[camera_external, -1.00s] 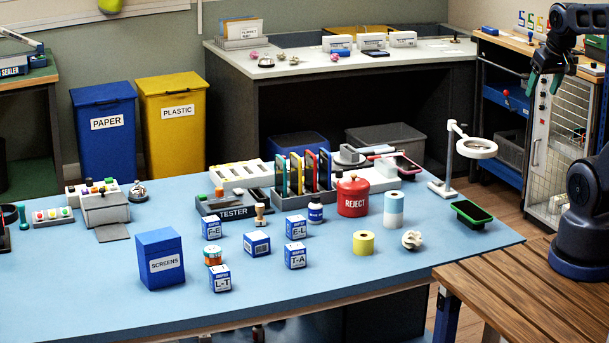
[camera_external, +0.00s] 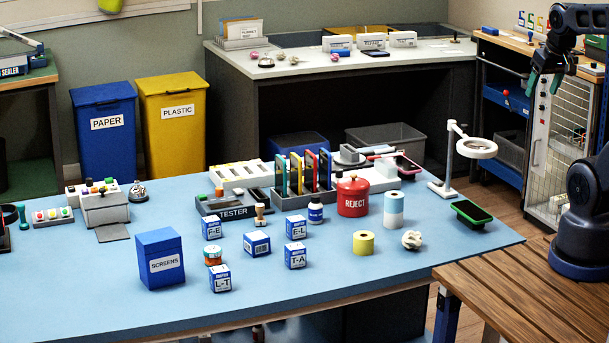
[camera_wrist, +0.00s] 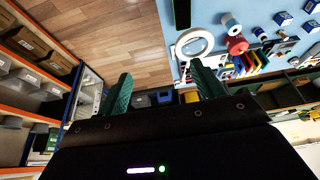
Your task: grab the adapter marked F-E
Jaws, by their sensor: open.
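The adapter marked F-E (camera_external: 212,228) is a small blue and white box on the blue table, left of the middle, in front of the tester. Similar boxes stand near it: E-L (camera_external: 296,227), T-A (camera_external: 295,256), L-T (camera_external: 220,278), and one (camera_external: 257,243) whose front shows a barcode-like label. My gripper (camera_external: 546,84) is high at the upper right of the external view, far from the adapter. In the wrist view my gripper (camera_wrist: 160,92) has its two green fingers wide apart with nothing between them. The F-E mark cannot be read in the wrist view.
An orange-lidded jar (camera_external: 213,256) stands between F-E and L-T. The blue SCREENS box (camera_external: 161,258) is to the left, the tester (camera_external: 234,207) behind. A stamp (camera_external: 260,215), red REJECT can (camera_external: 353,196) and magnifier lamp (camera_external: 476,147) stand to the right. The front table strip is clear.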

